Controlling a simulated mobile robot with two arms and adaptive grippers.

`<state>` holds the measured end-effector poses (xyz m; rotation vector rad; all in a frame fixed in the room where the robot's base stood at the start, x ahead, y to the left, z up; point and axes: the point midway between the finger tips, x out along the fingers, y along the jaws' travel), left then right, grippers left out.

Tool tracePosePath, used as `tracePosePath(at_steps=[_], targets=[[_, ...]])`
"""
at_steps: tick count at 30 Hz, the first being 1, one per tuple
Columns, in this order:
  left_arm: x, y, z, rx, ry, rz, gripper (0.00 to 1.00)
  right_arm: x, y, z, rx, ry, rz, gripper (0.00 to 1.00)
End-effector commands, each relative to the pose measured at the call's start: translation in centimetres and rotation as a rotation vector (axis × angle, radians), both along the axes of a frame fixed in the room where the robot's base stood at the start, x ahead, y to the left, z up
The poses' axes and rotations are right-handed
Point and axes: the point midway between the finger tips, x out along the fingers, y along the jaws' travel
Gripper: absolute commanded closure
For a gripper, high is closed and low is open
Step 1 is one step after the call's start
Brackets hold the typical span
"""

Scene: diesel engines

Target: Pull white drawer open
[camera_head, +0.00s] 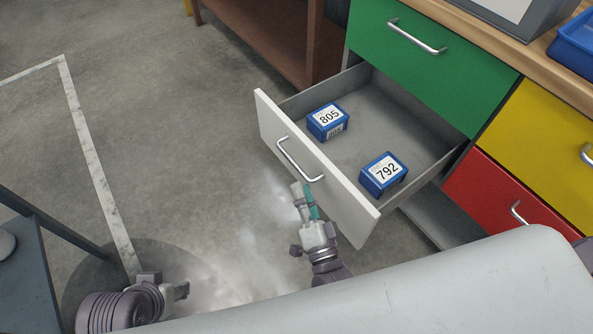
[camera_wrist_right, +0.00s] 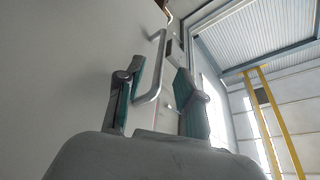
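The white drawer (camera_head: 345,200) stands well out from the cabinet, its inside showing in the head view. Its silver bar handle (camera_head: 294,160) is on the white front. My right gripper (camera_head: 306,190) is at the handle's near end. In the right wrist view its two teal-padded fingers (camera_wrist_right: 160,100) are spread apart, with the handle's end (camera_wrist_right: 150,97) between or just ahead of them; I see no firm grip. My left gripper (camera_head: 182,291) is low at the left, away from the drawer; its finger opening is unclear.
Two blue boxes, labelled 805 (camera_head: 328,121) and 792 (camera_head: 383,174), lie in the drawer. Green (camera_head: 425,60), yellow (camera_head: 550,130) and red (camera_head: 510,195) drawers are shut around it. A brown shelf (camera_head: 285,35) stands behind. The floor left of the drawer is clear.

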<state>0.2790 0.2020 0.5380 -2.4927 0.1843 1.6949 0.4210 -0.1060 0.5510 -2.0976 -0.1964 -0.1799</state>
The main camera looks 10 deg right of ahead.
Motion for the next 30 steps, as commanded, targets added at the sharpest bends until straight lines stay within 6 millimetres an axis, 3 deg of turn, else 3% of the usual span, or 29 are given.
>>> tracePosePath(at_steps=[3,9,30], targets=[[0.0,0.0,0.0,0.000,0.000,0.000,0.60,-2.0,-0.2,-0.5,-0.001,0.001,0.000,0.63],[0.0,0.0,0.0,0.000,0.000,0.000,0.60,-3.6,-0.3,-0.7,0.000,-0.001,0.000,0.63],[0.0,0.0,0.0,0.000,0.001,0.000,0.60,-3.7,-0.3,-0.8,0.000,-0.001,-0.001,0.63]])
